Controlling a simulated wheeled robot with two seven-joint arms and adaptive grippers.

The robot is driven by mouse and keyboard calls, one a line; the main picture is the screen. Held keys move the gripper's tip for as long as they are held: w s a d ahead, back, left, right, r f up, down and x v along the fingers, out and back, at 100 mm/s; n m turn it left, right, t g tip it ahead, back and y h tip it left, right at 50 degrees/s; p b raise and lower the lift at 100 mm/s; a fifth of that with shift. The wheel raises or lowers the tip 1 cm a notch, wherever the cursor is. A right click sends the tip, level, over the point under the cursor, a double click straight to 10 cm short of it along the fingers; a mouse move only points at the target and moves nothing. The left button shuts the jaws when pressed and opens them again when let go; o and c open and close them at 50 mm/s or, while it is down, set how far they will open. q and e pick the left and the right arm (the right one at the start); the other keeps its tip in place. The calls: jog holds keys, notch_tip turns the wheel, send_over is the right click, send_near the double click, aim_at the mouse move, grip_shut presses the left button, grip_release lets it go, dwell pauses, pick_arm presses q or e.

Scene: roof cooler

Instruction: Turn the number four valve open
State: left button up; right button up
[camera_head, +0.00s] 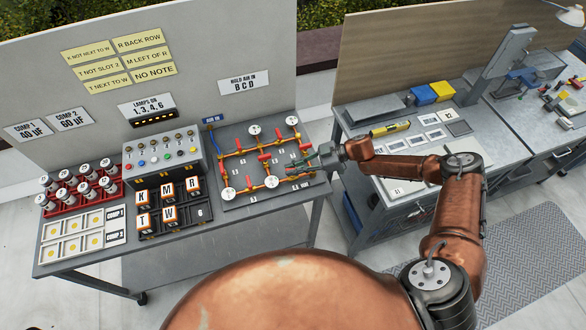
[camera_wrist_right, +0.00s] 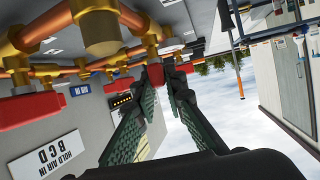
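The valve panel (camera_head: 229,190) is a grey board on the left bench with copper pipes, several white round gauges and red valve handles. The small number labels are too small to read surely, so I cannot tell which handle is number four. My right gripper (camera_head: 301,161) reaches in from the right over the panel's right side. In the right wrist view its two green-padded fingers (camera_wrist_right: 164,82) stand apart with a narrow gap. A red handle (camera_wrist_right: 155,74) shows at the fingertips; I cannot tell whether they touch it. My left gripper is out of view.
A lamp box (camera_head: 161,160), a red rack of capacitors (camera_head: 67,204) and a tray of lettered blocks (camera_head: 190,224) stand left of the panel. A sign (camera_head: 244,84) reads HOLD AIR IN B C D. A second bench (camera_head: 409,200) stands at the right, beyond a gap.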

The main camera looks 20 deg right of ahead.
jog(key=o, duration=0.4)
jog(key=v, duration=1.2)
dwell(0.3)
